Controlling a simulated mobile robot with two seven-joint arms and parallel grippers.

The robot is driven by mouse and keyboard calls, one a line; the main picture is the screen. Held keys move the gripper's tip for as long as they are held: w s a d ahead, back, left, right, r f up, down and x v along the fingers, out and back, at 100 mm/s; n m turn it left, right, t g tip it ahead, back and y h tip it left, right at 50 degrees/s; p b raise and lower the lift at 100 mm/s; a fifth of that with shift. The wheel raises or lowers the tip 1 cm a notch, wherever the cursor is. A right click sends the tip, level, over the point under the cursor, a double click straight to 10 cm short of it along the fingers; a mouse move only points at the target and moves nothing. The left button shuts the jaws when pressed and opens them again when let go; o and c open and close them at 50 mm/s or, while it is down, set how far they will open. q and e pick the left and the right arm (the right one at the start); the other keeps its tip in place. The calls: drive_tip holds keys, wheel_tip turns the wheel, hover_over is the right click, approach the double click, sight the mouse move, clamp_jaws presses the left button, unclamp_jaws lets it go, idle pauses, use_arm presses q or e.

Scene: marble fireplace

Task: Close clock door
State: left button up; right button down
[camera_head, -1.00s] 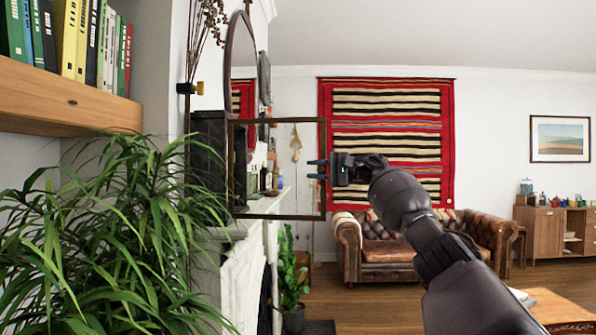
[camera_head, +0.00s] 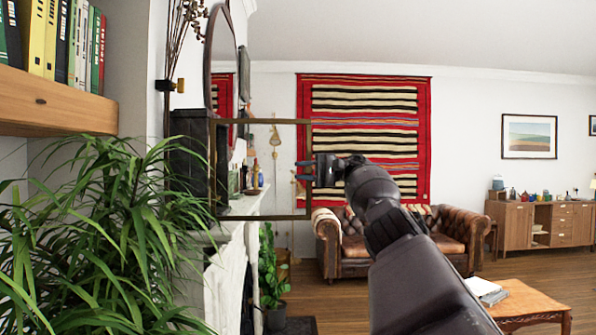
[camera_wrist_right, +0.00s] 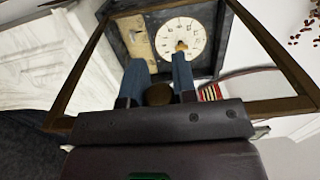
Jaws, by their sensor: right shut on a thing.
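The clock (camera_head: 190,150) is a dark box on the mantel at the left of the head view. Its door (camera_head: 262,121), a thin brown frame with a see-through pane, stands swung out to the right, well apart from the clock's front. My right gripper (camera_head: 302,171) is at the door's right edge, at mid-height. In the right wrist view, the blue fingers (camera_wrist_right: 160,76) sit on both sides of a small round knob (camera_wrist_right: 158,95) on the door frame (camera_wrist_right: 82,65). The pale clock dial (camera_wrist_right: 181,40) shows beyond them. My left gripper is not in view.
A leafy plant (camera_head: 95,235) fills the lower left, in front of the white fireplace (camera_head: 225,275). Bottles (camera_head: 253,176) stand on the mantel behind the door. A leather sofa (camera_head: 335,250) and a wooden table (camera_head: 530,303) are farther right. Some floor between them is clear.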

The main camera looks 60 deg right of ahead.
idle(0.3)
drive_tip(key=c, duration=0.9)
unclamp_jaws()
drive_tip(key=shift+s+d, duration=0.1)
drive_tip(key=shift+s+d+r, duration=0.1)
drive_tip(key=shift+s+d, duration=0.05)
drive_tip(key=shift+s, duration=0.1)
drive_tip(key=shift+p+v, duration=0.45)
drive_tip(key=shift+v, duration=0.55)
drive_tip(key=p+v, duration=0.4)
drive_tip(key=p, duration=0.8)
drive_tip(key=shift+s+d, duration=0.1)
drive_tip(key=shift+s, duration=0.1)
